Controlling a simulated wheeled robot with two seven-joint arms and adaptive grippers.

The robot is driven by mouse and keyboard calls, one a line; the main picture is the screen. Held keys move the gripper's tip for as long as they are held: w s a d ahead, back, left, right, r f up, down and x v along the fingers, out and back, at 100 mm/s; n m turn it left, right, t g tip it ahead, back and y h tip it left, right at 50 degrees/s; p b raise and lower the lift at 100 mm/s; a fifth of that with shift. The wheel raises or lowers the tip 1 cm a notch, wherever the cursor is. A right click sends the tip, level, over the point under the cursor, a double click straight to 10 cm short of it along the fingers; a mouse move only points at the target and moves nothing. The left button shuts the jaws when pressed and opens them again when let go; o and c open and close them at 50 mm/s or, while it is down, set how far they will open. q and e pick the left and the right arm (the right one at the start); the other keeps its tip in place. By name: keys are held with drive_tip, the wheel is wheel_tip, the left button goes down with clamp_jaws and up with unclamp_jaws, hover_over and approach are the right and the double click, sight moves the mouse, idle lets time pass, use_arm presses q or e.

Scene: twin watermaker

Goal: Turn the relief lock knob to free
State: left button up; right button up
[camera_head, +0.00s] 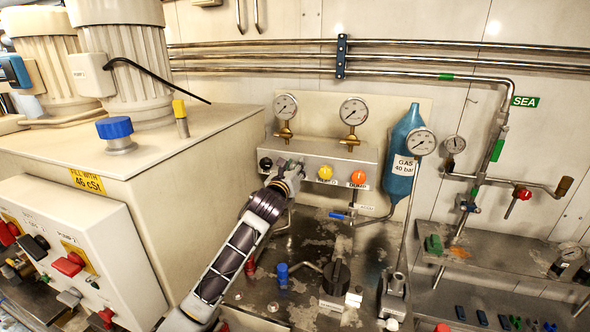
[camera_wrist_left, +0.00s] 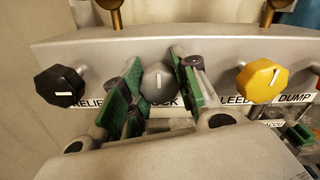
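The relief lock knob, a grey round knob (camera_wrist_left: 158,84) with an upright white mark, shows in the left wrist view on the panel front, above a partly covered label ending in "OCK". My left gripper (camera_wrist_left: 158,78) has its green-padded fingers on both sides of it, close to its edges. Whether the pads touch it or leave a slight gap, I cannot tell. In the head view my left gripper (camera_head: 288,168) is at the panel front and hides the grey knob. My right gripper is not in view.
The black relief knob (camera_wrist_left: 60,85) is left of my fingers and the yellow bleed knob (camera_wrist_left: 262,82) is right. An orange dump knob (camera_head: 359,177) sits farther right. Two gauges stand above the panel (camera_head: 330,152); a blue gas bottle (camera_head: 404,150) is beside it.

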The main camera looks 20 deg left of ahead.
use_arm(q)
drive_tip(key=shift+c, duration=1.1)
